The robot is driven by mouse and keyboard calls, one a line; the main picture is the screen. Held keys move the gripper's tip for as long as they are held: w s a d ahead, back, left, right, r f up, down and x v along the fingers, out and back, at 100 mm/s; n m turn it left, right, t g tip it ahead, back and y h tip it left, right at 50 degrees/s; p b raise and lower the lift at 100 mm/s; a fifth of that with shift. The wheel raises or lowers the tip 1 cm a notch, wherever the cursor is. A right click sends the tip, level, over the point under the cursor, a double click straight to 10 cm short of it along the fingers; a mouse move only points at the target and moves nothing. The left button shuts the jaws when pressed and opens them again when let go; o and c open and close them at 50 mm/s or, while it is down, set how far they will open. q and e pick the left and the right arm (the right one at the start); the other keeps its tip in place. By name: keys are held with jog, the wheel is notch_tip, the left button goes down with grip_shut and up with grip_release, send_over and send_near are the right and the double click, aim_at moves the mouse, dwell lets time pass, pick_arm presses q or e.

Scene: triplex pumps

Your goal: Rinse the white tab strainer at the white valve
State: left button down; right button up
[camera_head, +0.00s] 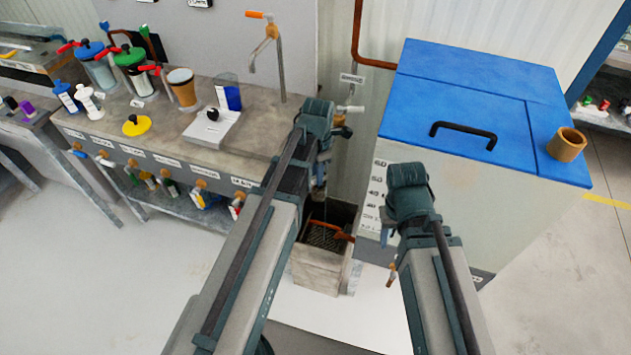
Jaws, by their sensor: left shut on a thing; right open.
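The white valve (350,109) sits on a pipe against the back wall, just right of my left wrist. Below it stands a grey basin (318,276). A dark mesh strainer (324,238) with orange-red edges shows inside the basin opening; I cannot make out a white tab on it. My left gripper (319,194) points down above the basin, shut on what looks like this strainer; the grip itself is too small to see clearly. My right gripper (390,262) is open and points down, in front of the blue-lidded cabinet and right of the basin.
A large cabinet with a blue lid (480,85) and black handle stands to the right, a brown cup (566,145) on it. The counter (255,125) at left holds lidded jars, a scale (212,127) and a tall orange-handled tap (277,50). The floor in front is clear.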

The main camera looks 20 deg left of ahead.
aim_at(315, 185)
pick_arm(q)
jog(key=shift+w+a+f+b, duration=0.1)
jog(key=shift+w+f+b, duration=0.1)
jog(key=shift+w, duration=0.65)
jog(key=shift+w+a+f+b, duration=0.1)
jog(key=shift+w+f, duration=0.05)
jog(key=shift+w, duration=0.75)
jog(key=shift+w+a+f+b, duration=0.1)
jog(key=shift+w+f+b, duration=0.1)
jog(key=shift+w, duration=0.65)
jog(key=shift+d, duration=0.25)
jog(key=shift+d, duration=0.4)
jog(key=shift+a, duration=0.35)
jog(key=shift+s+a, duration=0.15)
jog(key=shift+s+d, duration=0.15)
jog(key=shift+s, duration=1.8)
jog(key=shift+s+d, duration=0.1)
jog(key=shift+s, duration=1.85)
